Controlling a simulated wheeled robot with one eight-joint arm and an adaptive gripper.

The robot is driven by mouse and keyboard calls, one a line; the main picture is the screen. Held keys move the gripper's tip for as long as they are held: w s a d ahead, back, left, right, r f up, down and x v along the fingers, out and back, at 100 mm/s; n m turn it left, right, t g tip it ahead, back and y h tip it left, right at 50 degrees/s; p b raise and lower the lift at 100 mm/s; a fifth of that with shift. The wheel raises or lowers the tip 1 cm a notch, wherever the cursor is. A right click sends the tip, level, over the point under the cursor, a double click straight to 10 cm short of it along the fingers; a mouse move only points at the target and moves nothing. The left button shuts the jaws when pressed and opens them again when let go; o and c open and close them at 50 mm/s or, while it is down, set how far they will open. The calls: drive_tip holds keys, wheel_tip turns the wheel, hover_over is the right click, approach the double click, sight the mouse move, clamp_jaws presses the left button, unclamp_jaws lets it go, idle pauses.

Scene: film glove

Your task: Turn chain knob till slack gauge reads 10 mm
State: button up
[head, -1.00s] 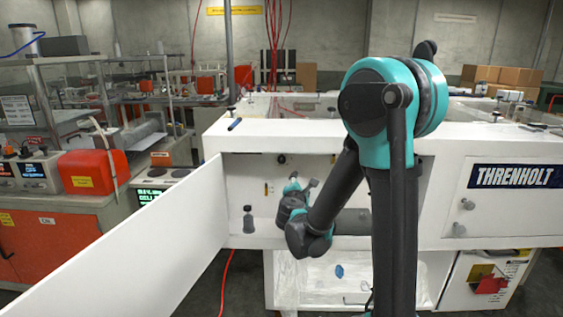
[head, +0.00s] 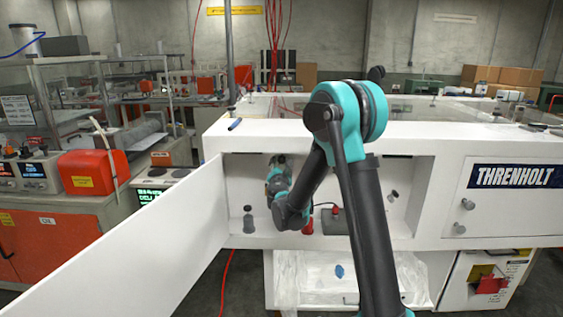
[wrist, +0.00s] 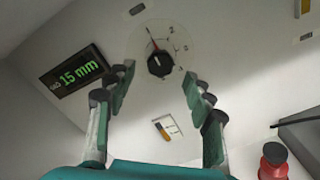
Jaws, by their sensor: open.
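The chain knob (wrist: 160,63) is a black round knob with a pointer on a pale dial, on the back wall of the open cabinet bay. The slack gauge (wrist: 76,70) is a dark display to its left with green digits that read 15 mm. My gripper (wrist: 158,85) is open and empty. Its two fingers point toward the wall, with the knob between and beyond their tips, apart from them. In the head view my gripper (head: 277,162) is inside the bay, and my arm and gripper hide the knob and gauge.
The white cabinet door (head: 140,240) stands swung open at the left. A small grey bottle-like part (head: 248,220) stands at the bay's left edge. A small orange-handled item (wrist: 169,128) is below the knob.

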sight(282, 161)
drive_tip(key=w, duration=0.5)
drive_tip(key=shift+w+d, duration=0.1)
drive_tip(key=shift+w, duration=0.25)
drive_tip(key=shift+c, duration=0.2)
drive_tip(key=c, duration=1.1)
drive_tip(key=shift+c, duration=0.2)
drive_tip(key=shift+m, duration=0.4)
drive_tip(key=m, duration=0.4)
drive_tip(key=shift+m, duration=2.5)
